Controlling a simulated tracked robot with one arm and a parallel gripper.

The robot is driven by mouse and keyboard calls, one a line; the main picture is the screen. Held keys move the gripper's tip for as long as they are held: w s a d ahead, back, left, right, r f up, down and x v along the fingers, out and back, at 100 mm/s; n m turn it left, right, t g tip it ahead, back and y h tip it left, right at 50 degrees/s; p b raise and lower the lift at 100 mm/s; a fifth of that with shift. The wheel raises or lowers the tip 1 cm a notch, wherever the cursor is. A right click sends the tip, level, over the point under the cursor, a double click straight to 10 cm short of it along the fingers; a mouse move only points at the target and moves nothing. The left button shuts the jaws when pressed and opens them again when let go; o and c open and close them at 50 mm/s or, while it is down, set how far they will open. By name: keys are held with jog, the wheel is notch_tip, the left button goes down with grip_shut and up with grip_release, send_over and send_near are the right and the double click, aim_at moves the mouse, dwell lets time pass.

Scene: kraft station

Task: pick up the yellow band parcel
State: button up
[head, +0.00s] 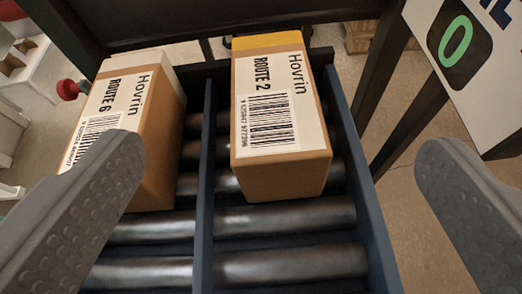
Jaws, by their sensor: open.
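The parcel with a yellow band (267,41) at its far end is a brown box with a white label reading "Hovrin ROUTE 2". It lies on the rollers in the right lane, near the picture's middle. My gripper (277,200) is open, with one grey finger at the lower left and one at the right edge. The parcel shows between the fingers and farther off, and neither finger appears to touch it. The parcel's underside is hidden.
A second brown parcel (160,138), labelled "ROUTE 6" with a white band, lies in the left lane. A blue divider (205,200) separates the lanes, and a blue rail (357,170) bounds the right one. Near rollers (290,264) are bare. A sign (480,60) with a green 0 stands upper right.

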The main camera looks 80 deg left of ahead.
jog(key=n+y, duration=0.2)
send_near(273, 116)
jog(key=s+d, duration=0.1)
jog(key=d, duration=0.1)
jog(key=b+x, duration=0.1)
jog(key=x, duration=0.6)
jog(key=shift+a+f+b, duration=0.1)
jog(key=shift+f+b, duration=0.05)
jog(key=shift+b, duration=0.2)
jog(key=shift+w+r+b+x, duration=0.15)
jog(key=shift+b+x, duration=0.1)
jog(key=shift+x, duration=0.7)
jog(key=shift+r+b+x, duration=0.15)
jog(key=shift+b+x, duration=0.1)
jog(key=shift+x, duration=0.75)
jog(key=shift+w+r+b+x, duration=0.1)
jog(key=shift+b+x, duration=0.15)
jog(key=shift+x, duration=0.7)
jog(key=c, duration=1.3)
